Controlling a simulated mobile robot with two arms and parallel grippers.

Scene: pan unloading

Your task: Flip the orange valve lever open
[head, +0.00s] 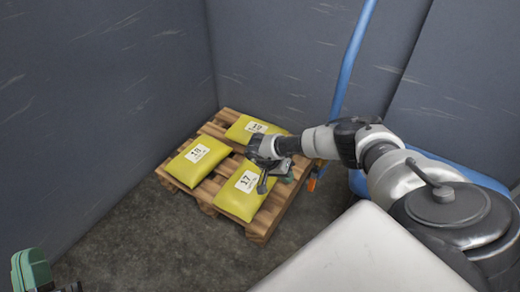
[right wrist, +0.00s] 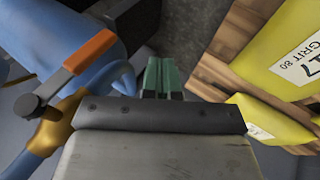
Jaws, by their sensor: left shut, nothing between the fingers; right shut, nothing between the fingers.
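The orange valve lever (right wrist: 90,50) shows in the right wrist view at upper left, slanting up and right from a dark pivot, beside a brass valve body (right wrist: 62,122) on blue piping. In the head view a small bit of the orange lever (head: 311,184) shows just right of my right gripper (head: 286,178). My right gripper's green fingers (right wrist: 163,75) are shut and empty, to the right of the lever and apart from it in the right wrist view. My left gripper (head: 30,268) is at the bottom left of the head view, shut and empty, partly cut off.
A wooden pallet (head: 262,226) with yellow bags (head: 199,163) stands on the floor left of and below my right arm. A blue pipe (head: 352,55) rises along the grey wall (head: 270,50). A blue vessel (head: 450,172) is partly hidden behind my arm. Floor at front left is clear.

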